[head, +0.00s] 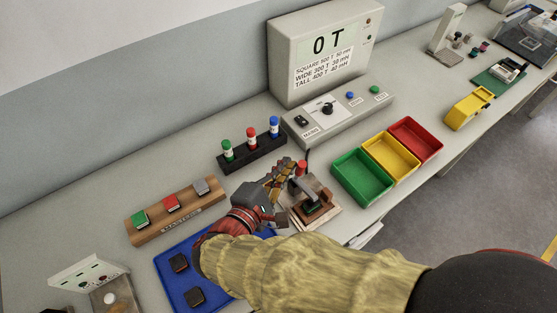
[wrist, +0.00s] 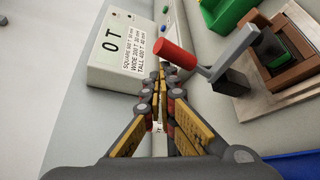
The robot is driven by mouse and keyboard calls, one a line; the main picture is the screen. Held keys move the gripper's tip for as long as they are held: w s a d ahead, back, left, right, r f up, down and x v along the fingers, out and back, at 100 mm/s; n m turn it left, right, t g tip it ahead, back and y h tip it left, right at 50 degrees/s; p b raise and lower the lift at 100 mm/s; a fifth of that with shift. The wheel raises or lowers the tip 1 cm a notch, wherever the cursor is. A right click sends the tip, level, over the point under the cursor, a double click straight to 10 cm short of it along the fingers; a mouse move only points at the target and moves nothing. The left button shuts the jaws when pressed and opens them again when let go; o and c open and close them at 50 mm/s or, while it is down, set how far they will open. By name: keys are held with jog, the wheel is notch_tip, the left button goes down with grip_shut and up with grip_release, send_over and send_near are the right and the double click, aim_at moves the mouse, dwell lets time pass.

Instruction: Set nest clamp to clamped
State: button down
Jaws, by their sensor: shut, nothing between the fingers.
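The nest clamp has a red-tipped handle (head: 301,167) and a grey lever on a wooden nest base (head: 325,217) near the middle of the bench. A dark part with some green sits in the nest. In the wrist view the red handle (wrist: 174,53) and grey lever (wrist: 222,66) stick out toward my fingers from the nest (wrist: 290,65). I cannot tell whether the clamp is clamped. My gripper (head: 289,165) is shut and empty, its fingertips beside the red handle. In the wrist view the fingertips (wrist: 163,68) lie just left of the handle; contact is unclear.
A meter (head: 325,50) reading 0 T stands behind a control box (head: 340,115). Green, yellow and red bins (head: 415,138) are to the right. A rack of coloured cylinders (head: 252,150), a wooden block holder (head: 178,212) and a blue mat (head: 215,300) lie left of the nest.

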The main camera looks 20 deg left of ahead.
jog(key=shift+s+d, duration=0.75)
jog(key=shift+d, duration=0.1)
jog(key=shift+s+d+f, duration=0.1)
